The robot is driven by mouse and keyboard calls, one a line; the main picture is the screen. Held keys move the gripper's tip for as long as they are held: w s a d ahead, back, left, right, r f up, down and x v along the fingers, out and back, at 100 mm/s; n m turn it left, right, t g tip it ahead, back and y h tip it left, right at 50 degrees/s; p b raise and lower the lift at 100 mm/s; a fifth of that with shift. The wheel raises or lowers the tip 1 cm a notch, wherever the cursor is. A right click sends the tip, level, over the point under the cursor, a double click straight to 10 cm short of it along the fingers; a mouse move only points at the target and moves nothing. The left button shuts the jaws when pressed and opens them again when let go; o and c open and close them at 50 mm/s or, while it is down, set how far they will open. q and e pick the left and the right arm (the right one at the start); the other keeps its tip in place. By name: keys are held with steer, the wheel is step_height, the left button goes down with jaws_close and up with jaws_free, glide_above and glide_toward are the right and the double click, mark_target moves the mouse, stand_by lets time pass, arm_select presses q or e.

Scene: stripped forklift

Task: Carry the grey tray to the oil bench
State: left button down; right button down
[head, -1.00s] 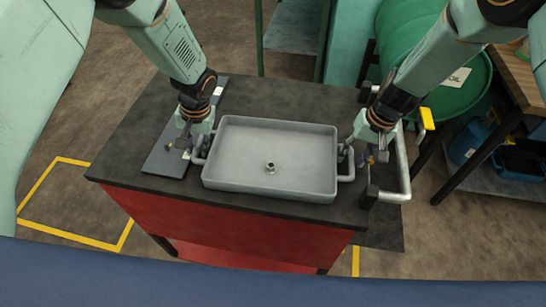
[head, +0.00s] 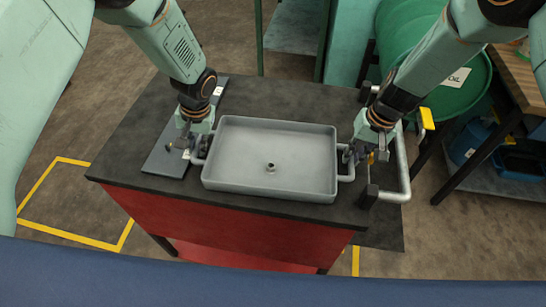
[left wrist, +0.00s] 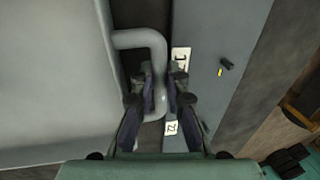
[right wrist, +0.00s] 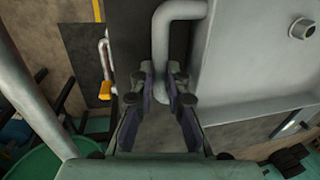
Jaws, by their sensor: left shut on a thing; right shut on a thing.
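The grey tray (head: 268,155) is a shallow rectangular pan with a small fitting in its floor and a bar handle at each end. It is over the dark top of a red cart (head: 130,150); I cannot tell whether it touches the top. My left gripper (head: 192,148) is shut on the tray's left handle, seen between the fingers in the left wrist view (left wrist: 155,85). My right gripper (head: 357,152) is shut on the right handle, which shows in the right wrist view (right wrist: 165,60).
A dark flat plate (head: 165,160) with labels lies left of the tray. The cart's pipe handle (head: 402,165) stands at right. Beyond are a green oil drum (head: 455,85) and a wood-topped bench (head: 520,75) with blue containers below. Floor at left is open.

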arm_select(q)
steer(key=shift+r, duration=0.1)
stand_by(0.3)
